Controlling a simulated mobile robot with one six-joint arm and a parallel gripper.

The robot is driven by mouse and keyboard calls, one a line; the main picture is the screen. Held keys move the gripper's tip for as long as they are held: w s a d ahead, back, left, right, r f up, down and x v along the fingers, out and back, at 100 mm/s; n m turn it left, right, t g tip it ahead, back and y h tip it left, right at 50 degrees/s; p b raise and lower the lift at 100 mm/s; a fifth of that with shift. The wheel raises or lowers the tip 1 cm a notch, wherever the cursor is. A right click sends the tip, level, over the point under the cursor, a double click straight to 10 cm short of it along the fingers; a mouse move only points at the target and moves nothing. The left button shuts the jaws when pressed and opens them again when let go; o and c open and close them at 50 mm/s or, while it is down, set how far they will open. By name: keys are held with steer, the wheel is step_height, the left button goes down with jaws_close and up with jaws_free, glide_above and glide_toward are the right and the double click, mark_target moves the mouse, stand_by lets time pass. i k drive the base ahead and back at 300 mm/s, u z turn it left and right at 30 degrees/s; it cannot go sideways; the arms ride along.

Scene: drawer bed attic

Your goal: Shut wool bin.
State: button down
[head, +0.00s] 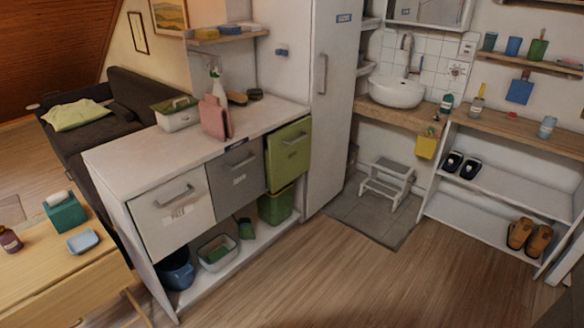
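A white cabinet (129,157) has three fronts with handles side by side. The light grey front (163,226) on the left and the dark grey front (236,186) in the middle look flush with the cabinet. The green front (289,151) on the right stands out from the cabinet, so it looks partly open. Small labels are on the fronts, but I cannot read them, so I cannot tell which one is the wool bin. The inside of the green one is hardly visible. My gripper is not in view.
A low shelf under the fronts holds a blue bucket (176,272), a basin (217,252) and a green container (276,206). A wooden table (62,274) stands at the left front. A tall white cabinet (334,110) adjoins on the right. The wooden floor ahead (330,275) is clear.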

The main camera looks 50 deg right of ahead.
mark_target(287, 157)
steer(key=k, duration=0.85)
steer(key=z, duration=0.35)
steer(key=i, duration=1.65)
steer(key=u, duration=0.25)
